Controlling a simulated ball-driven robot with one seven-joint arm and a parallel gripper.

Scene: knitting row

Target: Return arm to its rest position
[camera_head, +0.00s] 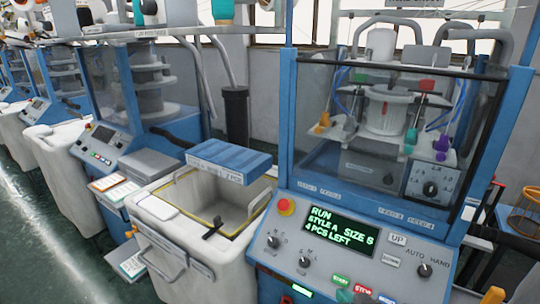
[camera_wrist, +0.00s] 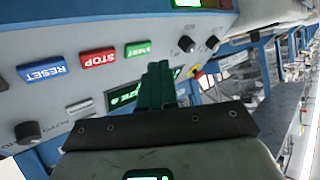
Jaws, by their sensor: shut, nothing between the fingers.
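My gripper (camera_wrist: 158,84) shows in the wrist view with its two dark green fingers together and nothing between them. The fingers point at the knitting machine's sloped control panel (camera_head: 320,262), and they overlap its green-lit display (camera_wrist: 122,95) in that view. The green START button (camera_wrist: 138,49), red STOP button (camera_wrist: 98,58) and blue RESET button (camera_wrist: 42,71) lie beyond the fingers. I cannot tell whether the fingers touch the panel.
The display (camera_head: 342,231) reads RUN and STYLE A. A red stop knob (camera_head: 286,207) sits left of it. A white bin (camera_head: 160,240) with a blue lidded tray (camera_head: 228,158) stands left of the machine. More machines line the left; green floor (camera_head: 40,240) is open there.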

